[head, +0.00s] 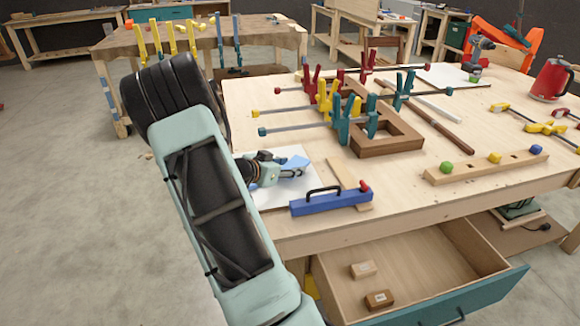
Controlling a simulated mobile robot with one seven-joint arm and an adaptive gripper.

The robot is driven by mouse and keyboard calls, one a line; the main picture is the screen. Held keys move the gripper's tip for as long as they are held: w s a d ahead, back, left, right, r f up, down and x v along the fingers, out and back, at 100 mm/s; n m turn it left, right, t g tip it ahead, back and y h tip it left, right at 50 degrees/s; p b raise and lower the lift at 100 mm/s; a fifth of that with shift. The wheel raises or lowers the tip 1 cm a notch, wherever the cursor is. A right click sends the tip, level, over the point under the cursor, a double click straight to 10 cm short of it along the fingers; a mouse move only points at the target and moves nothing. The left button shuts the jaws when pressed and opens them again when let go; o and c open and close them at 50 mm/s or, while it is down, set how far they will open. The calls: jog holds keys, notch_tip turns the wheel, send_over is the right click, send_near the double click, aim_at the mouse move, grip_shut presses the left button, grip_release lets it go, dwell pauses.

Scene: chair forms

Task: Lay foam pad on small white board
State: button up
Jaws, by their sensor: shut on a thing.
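My gripper (297,173) reaches in from the left over the near left corner of the workbench. It is shut on a light blue piece, which looks like the foam pad (301,164). The pad appears tilted at the fingertips, and the gripper hides part of it. A white board (297,152) lies flat on the bench under and around the gripper, partly hidden by my arm. The pad shows over the board in this view; I cannot tell whether they touch.
A blue tool with a black handle (330,202) and a thin wood strip (349,181) lie just right of the board. Clamps grip a wooden frame (387,141) behind. A drawer (420,262) stands open below the bench's front edge, holding two small blocks.

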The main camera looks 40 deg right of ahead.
jog(key=shift+f, duration=0.35)
jog(key=o, duration=0.8)
jog(key=shift+o, duration=0.2)
jog(key=shift+r, duration=0.25)
jog(key=p+v, duration=0.1)
jog(key=v, duration=1.1)
jog(key=shift+r, duration=0.25)
